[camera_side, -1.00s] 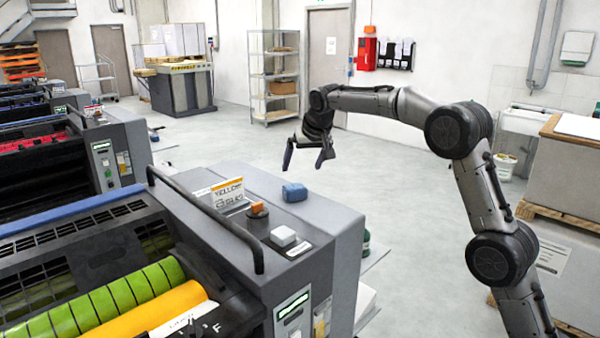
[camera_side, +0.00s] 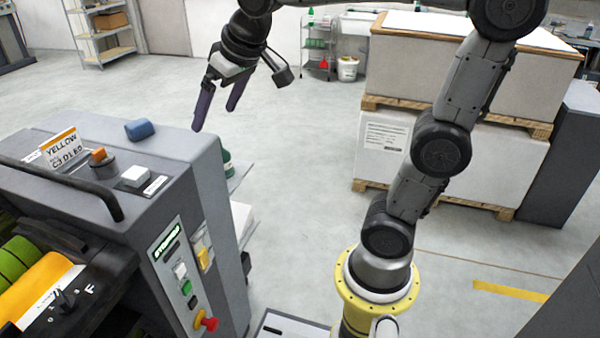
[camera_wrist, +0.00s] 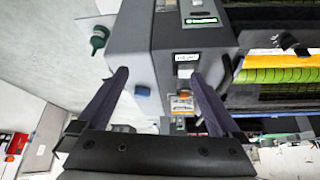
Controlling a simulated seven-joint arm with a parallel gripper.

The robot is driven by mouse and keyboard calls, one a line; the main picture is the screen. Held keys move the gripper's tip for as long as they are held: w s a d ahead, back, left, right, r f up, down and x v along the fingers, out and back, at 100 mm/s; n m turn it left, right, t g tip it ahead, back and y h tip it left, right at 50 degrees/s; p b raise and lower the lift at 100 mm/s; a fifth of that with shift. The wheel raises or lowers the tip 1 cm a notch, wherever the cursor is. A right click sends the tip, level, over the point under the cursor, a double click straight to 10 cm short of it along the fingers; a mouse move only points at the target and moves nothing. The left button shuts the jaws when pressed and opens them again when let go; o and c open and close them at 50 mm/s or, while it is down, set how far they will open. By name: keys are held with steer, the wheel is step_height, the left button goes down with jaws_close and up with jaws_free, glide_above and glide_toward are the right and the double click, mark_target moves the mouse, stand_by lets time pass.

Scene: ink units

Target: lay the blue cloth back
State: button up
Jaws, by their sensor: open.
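The blue cloth (camera_side: 140,129) is a small folded bundle on the grey top of the press's end cabinet (camera_side: 185,145), near its far edge. In the wrist view the cloth (camera_wrist: 143,92) shows small, between my two fingers and beyond them. My gripper (camera_side: 212,118) is open and empty. It hangs in the air to the right of the cloth, apart from it, with its fingers pointing down. In the wrist view my gripper's fingers (camera_wrist: 158,82) are spread wide with nothing between their tips.
Stacked pallets (camera_side: 450,120) stand at the right. The floor between is clear.

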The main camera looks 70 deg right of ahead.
steer(key=s+a+f+n, duration=0.1)
steer(key=s+f, duration=0.3)
steer(key=s, duration=0.4)
steer(key=s+a+f+n+y, duration=0.1)
steer(key=s+f, duration=0.3)
steer(key=s, duration=0.4)
steer(key=shift+s+a+f, duration=0.3)
steer(key=shift+a+f, duration=0.1)
steer(key=shift+a, duration=0.05)
stand_by(0.7)
